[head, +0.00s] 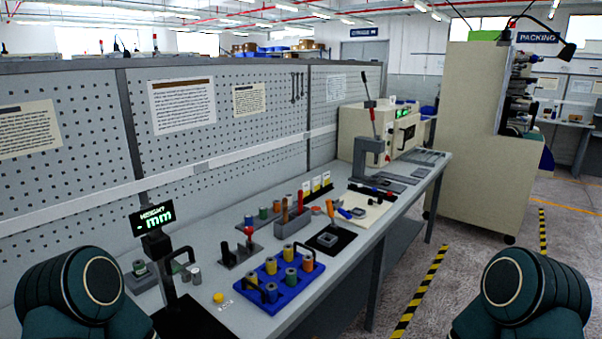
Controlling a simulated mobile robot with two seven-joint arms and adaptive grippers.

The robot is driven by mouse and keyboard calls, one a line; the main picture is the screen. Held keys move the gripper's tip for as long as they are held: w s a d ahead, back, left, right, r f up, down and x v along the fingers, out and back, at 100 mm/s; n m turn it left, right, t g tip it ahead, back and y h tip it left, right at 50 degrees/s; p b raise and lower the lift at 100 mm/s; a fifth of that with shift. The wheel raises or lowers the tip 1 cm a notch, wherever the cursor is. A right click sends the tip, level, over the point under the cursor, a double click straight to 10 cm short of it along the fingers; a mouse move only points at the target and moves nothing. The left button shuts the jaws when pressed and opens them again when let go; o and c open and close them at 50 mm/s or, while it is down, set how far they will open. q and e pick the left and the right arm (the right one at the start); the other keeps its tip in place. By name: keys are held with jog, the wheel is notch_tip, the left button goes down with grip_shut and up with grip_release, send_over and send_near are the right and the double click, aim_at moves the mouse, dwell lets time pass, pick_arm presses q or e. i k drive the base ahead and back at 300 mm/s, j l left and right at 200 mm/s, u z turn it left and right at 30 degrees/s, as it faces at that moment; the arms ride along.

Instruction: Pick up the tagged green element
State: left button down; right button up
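Several small wound spindles stand in a blue tray (287,306) on the bench. Another greenish spindle (263,213) stands on a grey rack behind the tray, and a grey-green one (139,267) sits on a block at the left. I cannot make out a tag on any of them at this size. Both of my arms show only rounded dark links at the lower corners. Neither gripper is in view.
Behind are a tool block (292,222) and a lever press (371,150). A black mat (342,245) lies right of the tray. The floor aisle at right is clear.

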aim_at(139, 266)
jog(key=u, duration=1.1)
